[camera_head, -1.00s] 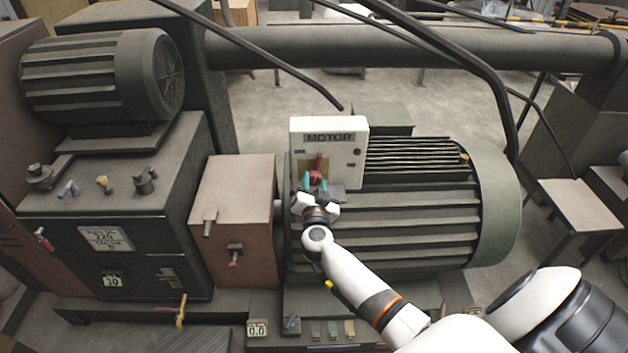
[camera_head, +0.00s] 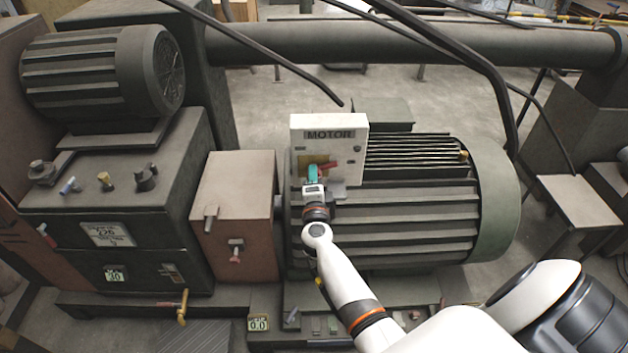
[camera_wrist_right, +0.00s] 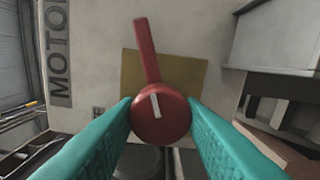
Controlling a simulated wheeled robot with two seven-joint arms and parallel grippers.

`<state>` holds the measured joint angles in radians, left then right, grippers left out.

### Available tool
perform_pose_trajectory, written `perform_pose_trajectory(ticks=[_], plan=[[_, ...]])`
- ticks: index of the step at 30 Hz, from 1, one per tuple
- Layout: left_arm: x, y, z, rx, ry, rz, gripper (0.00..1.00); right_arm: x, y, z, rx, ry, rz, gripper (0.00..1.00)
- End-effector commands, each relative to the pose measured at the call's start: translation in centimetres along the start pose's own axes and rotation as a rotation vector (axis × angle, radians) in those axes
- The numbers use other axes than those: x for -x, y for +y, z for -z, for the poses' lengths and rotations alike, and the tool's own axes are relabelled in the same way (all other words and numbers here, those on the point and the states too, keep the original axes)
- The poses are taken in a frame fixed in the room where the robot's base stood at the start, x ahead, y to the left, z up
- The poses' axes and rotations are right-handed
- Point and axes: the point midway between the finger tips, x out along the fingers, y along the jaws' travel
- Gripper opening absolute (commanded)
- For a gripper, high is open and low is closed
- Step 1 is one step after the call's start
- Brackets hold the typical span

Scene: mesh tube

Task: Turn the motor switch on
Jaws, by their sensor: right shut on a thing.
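The motor switch (camera_head: 329,166) is a red knob with a long red handle on the front of a white box labelled MOTOR (camera_head: 330,122). In the head view its handle points to the right, tilted slightly up. The right wrist view shows the round red knob (camera_wrist_right: 159,118) with a white mark on it, over a yellow plate (camera_wrist_right: 190,72). My right gripper (camera_head: 313,174) is at the box front, its green fingers shut on the knob from both sides. The fingers hide part of the knob and plate in the head view. My left gripper is not in view.
A large ribbed motor (camera_head: 420,215) stands behind and right of the box. A brown box (camera_head: 235,195) with small switches is to its left. A machine with a smaller motor (camera_head: 95,75) is farther left. Dark hoses (camera_head: 440,45) hang above.

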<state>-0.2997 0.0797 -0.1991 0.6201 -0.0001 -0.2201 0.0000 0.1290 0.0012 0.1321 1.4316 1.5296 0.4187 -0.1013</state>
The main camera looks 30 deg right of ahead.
Motion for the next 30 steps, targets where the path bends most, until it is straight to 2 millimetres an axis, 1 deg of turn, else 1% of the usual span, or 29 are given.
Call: perform_pose_trajectory(ticks=[6, 12, 21, 30], plan=[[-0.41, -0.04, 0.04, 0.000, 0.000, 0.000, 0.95, 0.05, -0.19, 0.02, -0.172, -0.001, 0.002, 0.13], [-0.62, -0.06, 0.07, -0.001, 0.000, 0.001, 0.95, 0.06, -0.19, 0.03, -0.283, -0.001, 0.003, 0.13], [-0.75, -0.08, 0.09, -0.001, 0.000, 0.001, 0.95, 0.05, -0.16, -0.01, -0.361, -0.001, 0.003, 0.13], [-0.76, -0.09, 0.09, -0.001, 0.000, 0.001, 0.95, 0.06, -0.16, 0.00, -0.371, -0.001, 0.004, 0.13]])
